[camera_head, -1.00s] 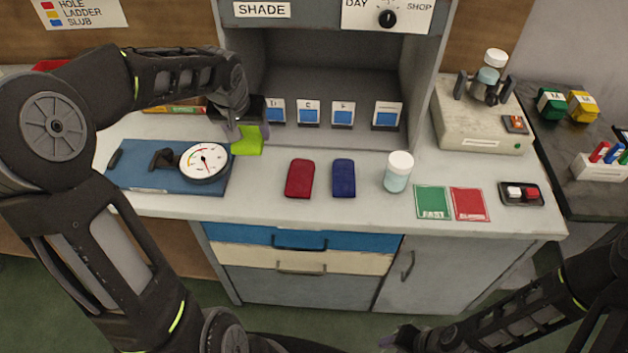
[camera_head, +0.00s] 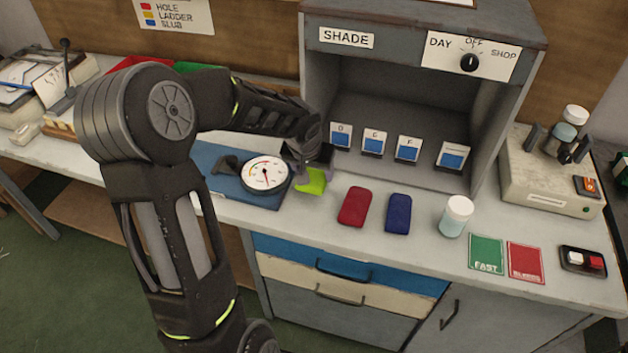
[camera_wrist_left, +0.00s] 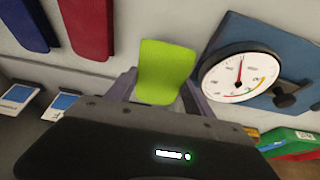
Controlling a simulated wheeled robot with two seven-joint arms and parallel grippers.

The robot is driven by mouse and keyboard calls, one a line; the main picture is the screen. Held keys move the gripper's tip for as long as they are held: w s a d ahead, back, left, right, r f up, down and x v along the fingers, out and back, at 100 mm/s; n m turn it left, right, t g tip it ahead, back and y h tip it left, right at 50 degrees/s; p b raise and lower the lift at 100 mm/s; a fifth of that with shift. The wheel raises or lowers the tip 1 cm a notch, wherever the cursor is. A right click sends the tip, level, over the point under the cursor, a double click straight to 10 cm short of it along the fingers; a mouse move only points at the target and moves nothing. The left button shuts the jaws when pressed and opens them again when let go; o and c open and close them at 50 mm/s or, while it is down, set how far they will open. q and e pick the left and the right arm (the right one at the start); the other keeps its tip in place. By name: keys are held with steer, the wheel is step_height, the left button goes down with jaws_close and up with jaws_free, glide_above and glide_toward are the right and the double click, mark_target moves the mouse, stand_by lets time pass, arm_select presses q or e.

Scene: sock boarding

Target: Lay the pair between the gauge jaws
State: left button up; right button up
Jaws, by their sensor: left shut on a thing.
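A lime-green folded pair (camera_head: 312,181) is held in my left gripper (camera_head: 310,170), just right of the dial gauge. In the left wrist view the pair (camera_wrist_left: 165,70) sticks out from between the fingers of the left gripper (camera_wrist_left: 158,92). The gauge has a round white dial (camera_head: 265,173) on a blue base (camera_head: 222,172); the dial also shows in the left wrist view (camera_wrist_left: 240,74). A dark jaw part (camera_head: 226,164) stands left of the dial. My left arm hides part of the base. My right gripper is out of view.
A red pair (camera_head: 354,207) and a blue pair (camera_head: 398,213) lie on the counter to the right. The shade booth (camera_head: 385,105) rises behind, with small cards inside.

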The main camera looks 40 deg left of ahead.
mark_target(312, 177)
arm_select(q)
steer(key=shift+f, duration=1.8)
steer(key=shift+f+b, duration=0.2)
steer(key=shift+b, duration=0.1)
steer(key=o, duration=1.4)
steer(key=shift+r, duration=0.15)
steer(key=shift+s+r, duration=0.1)
steer(key=shift+r, duration=0.35)
steer(key=v, duration=1.1)
steer(key=shift+d+r+p, duration=0.1)
steer(key=shift+d+p, duration=0.05)
steer(key=shift+p, duration=0.25)
steer(key=shift+o, duration=0.4)
